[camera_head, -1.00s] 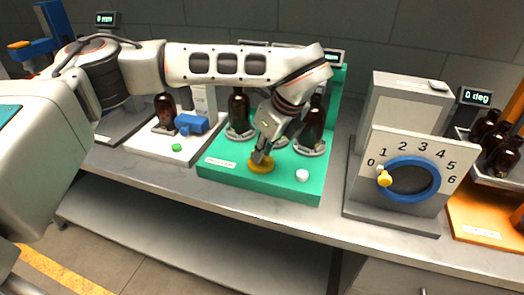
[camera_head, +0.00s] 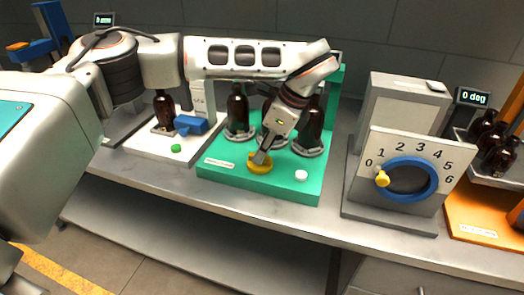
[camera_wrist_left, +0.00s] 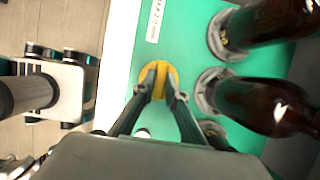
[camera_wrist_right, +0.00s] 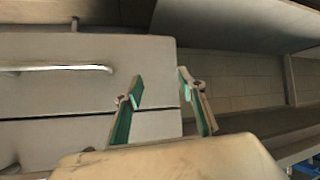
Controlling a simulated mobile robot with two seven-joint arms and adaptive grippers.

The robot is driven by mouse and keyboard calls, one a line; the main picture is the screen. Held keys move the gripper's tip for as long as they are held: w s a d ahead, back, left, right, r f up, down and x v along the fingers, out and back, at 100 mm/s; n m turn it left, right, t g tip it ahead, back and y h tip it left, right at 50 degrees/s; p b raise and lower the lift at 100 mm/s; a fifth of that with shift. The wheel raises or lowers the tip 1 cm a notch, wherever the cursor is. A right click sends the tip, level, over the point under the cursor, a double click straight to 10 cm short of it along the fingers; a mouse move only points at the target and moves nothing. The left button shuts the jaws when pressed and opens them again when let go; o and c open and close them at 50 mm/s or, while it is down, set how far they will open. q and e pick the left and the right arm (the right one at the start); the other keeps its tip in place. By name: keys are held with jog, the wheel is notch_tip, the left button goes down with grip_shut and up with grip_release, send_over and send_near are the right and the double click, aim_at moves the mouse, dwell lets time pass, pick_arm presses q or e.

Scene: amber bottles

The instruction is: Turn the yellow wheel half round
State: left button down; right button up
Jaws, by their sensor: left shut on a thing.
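The yellow wheel (camera_head: 260,168) is a small round disc lying flat at the front of the green base (camera_head: 225,175). In the left wrist view the wheel (camera_wrist_left: 171,75) has a raised bar across its middle. My left gripper (camera_head: 262,156) comes down on it from above and is shut on the bar, one finger on each side. The fingers hide part of the wheel. My right gripper (camera_wrist_right: 158,84) shows only in its own wrist view, open and empty, in front of grey drawer fronts.
Brown bottles (camera_head: 237,110) stand in round holders behind the wheel on the green base. A white button (camera_head: 300,175) is right of the wheel. A grey dial box (camera_head: 425,155) with a blue ring stands farther right. A white plate (camera_head: 150,145) with a blue part is at left.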

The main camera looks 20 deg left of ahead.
pick_arm(q)
jog(key=shift+f, duration=0.1)
jog(key=c, duration=2)
grip_release()
jog(key=shift+c, duration=0.2)
jog(key=v, duration=1.2)
jog(key=shift+d, duration=0.1)
